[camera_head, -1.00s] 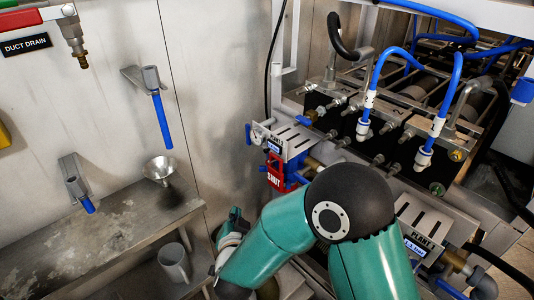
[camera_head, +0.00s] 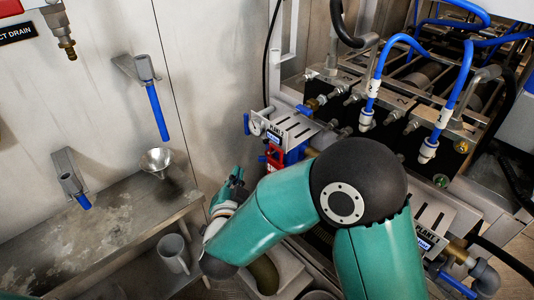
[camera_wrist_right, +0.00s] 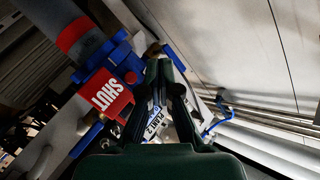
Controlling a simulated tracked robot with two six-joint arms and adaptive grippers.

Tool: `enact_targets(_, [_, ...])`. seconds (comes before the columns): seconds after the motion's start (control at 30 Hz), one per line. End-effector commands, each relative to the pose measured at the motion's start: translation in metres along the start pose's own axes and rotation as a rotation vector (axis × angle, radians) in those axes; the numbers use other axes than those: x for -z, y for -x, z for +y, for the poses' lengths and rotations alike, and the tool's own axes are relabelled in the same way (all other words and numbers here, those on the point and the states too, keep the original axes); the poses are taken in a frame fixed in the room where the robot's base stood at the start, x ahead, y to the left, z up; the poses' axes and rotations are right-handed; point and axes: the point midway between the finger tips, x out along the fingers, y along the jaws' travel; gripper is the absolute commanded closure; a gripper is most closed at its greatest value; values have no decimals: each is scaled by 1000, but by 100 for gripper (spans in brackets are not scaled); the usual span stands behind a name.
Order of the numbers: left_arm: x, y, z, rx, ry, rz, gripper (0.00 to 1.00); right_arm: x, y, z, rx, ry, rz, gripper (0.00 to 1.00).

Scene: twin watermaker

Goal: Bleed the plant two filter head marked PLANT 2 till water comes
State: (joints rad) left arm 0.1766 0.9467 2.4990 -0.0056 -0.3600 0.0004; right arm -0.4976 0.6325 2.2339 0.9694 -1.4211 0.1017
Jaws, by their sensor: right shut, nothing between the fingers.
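The plant two filter head (camera_head: 292,126) is a pale slotted plate with blue parts, at the middle of the head view, left of the hoses. Its PLANT 2 label (camera_wrist_right: 156,130) shows in the right wrist view, partly behind my fingers. A red SHUT tag (camera_wrist_right: 110,93) sits on the blue body left of the fingers; its red (camera_head: 274,156) shows in the head view. My right gripper (camera_head: 236,178) is shut and empty, left of and below the head. Its fingers also show in the wrist view (camera_wrist_right: 162,80); contact cannot be told. No water shows. My left gripper is out of view.
Blue-handled wall valves (camera_head: 157,112) hang above. The PLANT 1 plate (camera_head: 432,222) is at lower right. Blue hoses (camera_head: 462,92) cross the rack at upper right.

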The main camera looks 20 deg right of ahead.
Motion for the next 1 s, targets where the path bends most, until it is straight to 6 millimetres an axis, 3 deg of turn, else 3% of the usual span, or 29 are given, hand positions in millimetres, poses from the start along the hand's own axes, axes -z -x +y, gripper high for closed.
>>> enact_targets(0.27, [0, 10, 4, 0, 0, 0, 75, 21, -26, 20, -4, 1, 0, 100])
enact_targets(0.5, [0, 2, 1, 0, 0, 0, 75, 30, -42, 32, -2, -2, 1, 100])
enact_targets(1.0, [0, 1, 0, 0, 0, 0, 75, 34, -46, 34, -1, 0, -1, 100])
